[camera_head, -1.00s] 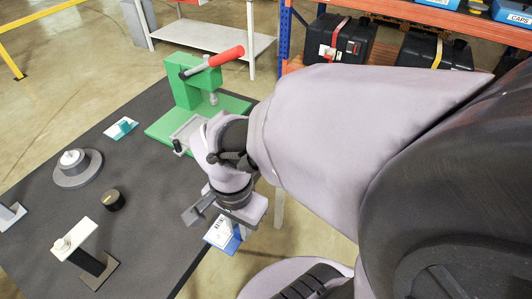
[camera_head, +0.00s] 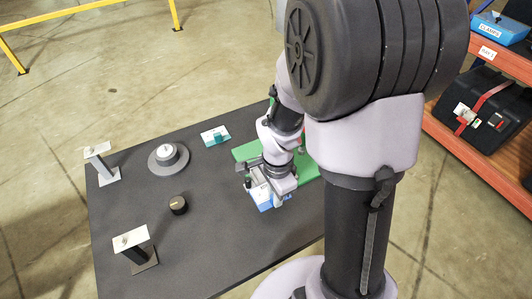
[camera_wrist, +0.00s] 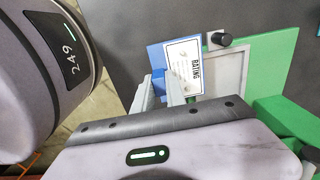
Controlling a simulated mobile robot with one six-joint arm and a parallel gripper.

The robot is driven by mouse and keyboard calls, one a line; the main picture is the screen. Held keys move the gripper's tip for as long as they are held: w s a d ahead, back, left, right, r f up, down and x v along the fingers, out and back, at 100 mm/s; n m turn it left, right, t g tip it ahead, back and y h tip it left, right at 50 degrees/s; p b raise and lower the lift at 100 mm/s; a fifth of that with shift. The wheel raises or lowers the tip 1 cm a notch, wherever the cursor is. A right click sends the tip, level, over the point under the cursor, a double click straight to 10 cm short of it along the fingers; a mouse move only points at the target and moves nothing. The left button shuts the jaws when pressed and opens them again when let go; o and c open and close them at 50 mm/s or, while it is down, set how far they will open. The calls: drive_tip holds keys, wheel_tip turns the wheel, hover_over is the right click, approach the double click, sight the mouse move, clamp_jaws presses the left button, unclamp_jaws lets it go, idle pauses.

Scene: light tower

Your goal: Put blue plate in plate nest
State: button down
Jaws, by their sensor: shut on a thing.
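The blue plate (camera_head: 264,199) with a white printed label is in my gripper (camera_head: 272,186), beside the left side of the green press base (camera_head: 310,168). In the wrist view the jaws (camera_wrist: 164,88) are shut on the near edge of the blue plate (camera_wrist: 158,56), and the label reads RATING. The plate nest (camera_wrist: 222,72), a grey framed recess on the green base, lies just right of the plate there. The plate looks apart from the recess; its height above the table is hard to tell. In the head view my arm hides the nest.
A black post (camera_wrist: 221,39) stands at the nest's edge. On the dark table (camera_head: 215,245) are a teal-and-white piece (camera_head: 215,136), a round grey dial (camera_head: 168,157), a black knob (camera_head: 178,205) and two stands with white plates (camera_head: 131,238) (camera_head: 97,150). The table's front is clear.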

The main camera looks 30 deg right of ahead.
drive_tip(key=w+d, duration=0.1)
drive_tip(key=w, duration=0.2)
drive_tip(key=w+d, duration=0.2)
drive_tip(key=w+d+f+b, duration=0.1)
drive_tip(key=w+d, duration=0.1)
drive_tip(key=w, duration=0.1)
drive_tip(key=shift+w+d, duration=0.15)
drive_tip(key=shift+w, duration=0.15)
wheel_tip(320, 180, down, 3)
drive_tip(key=shift+w+d+f+b, duration=0.1)
drive_tip(key=shift+b, duration=0.65)
drive_tip(key=shift+w+f, duration=0.1)
drive_tip(key=shift+f, duration=0.2)
drive_tip(key=shift+r, duration=0.15)
drive_tip(key=c, duration=1.4)
unclamp_jaws()
drive_tip(key=shift+o, duration=0.2)
